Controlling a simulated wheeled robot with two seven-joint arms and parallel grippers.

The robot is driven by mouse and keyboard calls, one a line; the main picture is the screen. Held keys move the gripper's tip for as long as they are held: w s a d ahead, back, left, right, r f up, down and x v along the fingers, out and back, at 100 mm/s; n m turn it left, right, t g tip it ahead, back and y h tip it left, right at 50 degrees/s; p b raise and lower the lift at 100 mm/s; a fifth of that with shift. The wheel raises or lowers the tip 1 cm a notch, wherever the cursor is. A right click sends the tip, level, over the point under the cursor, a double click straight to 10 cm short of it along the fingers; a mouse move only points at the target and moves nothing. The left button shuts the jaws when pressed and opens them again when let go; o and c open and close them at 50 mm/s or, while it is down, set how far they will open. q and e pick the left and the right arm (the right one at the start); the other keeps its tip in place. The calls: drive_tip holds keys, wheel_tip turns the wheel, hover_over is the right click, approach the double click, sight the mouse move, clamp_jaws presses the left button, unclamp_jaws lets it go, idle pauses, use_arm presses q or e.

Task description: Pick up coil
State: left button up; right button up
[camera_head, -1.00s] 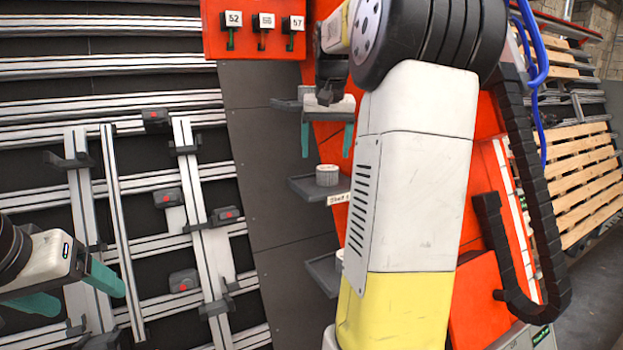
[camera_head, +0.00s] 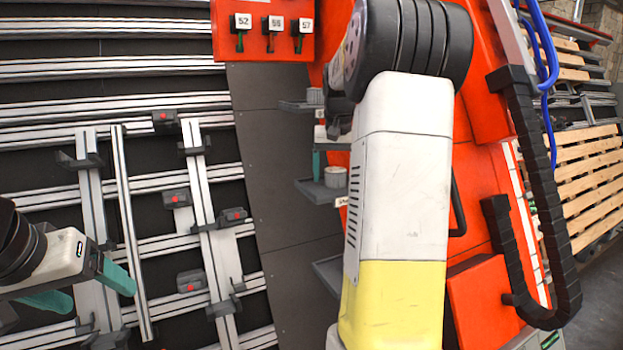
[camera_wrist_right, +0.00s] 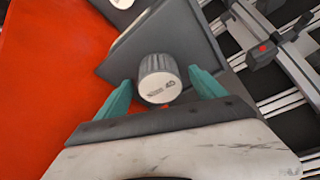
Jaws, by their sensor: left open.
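My right gripper (camera_wrist_right: 160,76) is open, one finger on each side of the coil with gaps left; contact is not visible. In the head view my right arm hides most of that gripper; one teal finger shows left of the coil. My left gripper (camera_head: 103,290) is open and empty at the lower left.
An orange-red panel (camera_wrist_right: 50,70) is beside the shelf. Metal rails with dark clamps (camera_head: 175,198) fill the left. A wooden pallet (camera_head: 590,180) stands at right.

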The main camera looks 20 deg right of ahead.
clamp_jaws()
drive_tip(key=shift+r, duration=0.1)
